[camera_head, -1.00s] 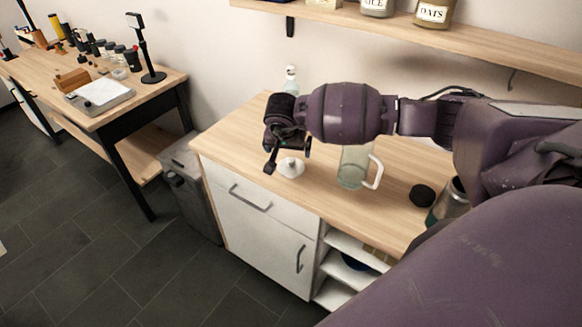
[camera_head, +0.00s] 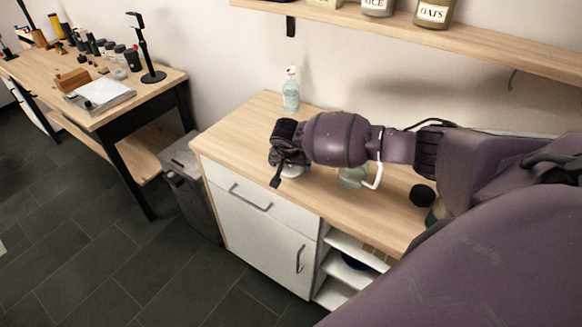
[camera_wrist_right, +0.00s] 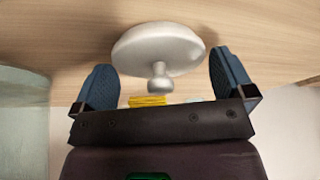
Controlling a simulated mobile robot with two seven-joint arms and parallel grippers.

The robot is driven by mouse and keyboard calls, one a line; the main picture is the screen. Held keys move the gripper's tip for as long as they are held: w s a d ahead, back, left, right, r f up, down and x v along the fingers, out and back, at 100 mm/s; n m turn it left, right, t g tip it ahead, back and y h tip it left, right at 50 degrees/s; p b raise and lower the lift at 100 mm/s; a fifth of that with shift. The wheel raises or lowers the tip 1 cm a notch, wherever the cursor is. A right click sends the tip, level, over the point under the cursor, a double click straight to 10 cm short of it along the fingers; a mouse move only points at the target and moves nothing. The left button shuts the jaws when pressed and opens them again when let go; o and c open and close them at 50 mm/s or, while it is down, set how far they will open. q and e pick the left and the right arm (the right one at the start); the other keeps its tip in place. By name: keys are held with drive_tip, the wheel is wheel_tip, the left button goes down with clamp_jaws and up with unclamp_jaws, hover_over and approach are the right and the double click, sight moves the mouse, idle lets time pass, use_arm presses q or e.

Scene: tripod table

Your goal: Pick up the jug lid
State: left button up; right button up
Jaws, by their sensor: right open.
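The white jug lid (camera_wrist_right: 158,50) lies on the wooden counter. In the right wrist view its knob points toward my right gripper (camera_wrist_right: 164,68), whose two blue finger pads stand apart on either side of it. The gripper is open, with a visible gap beside the knob. In the head view my right gripper (camera_head: 286,168) is over the lid (camera_head: 293,173) and hides most of it. The clear, greenish jug (camera_head: 351,178) with a white handle stands to the right, partly behind my arm. My left gripper is not in view.
A soap bottle (camera_head: 291,92) stands at the counter's back. A dark round thing (camera_head: 422,195) is right of the jug. A shelf with jars (camera_head: 434,12) hangs above. The counter's front left (camera_head: 225,150) is clear.

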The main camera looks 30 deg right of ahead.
drive_tip(key=c, duration=0.7)
drive_tip(key=shift+r, duration=0.15)
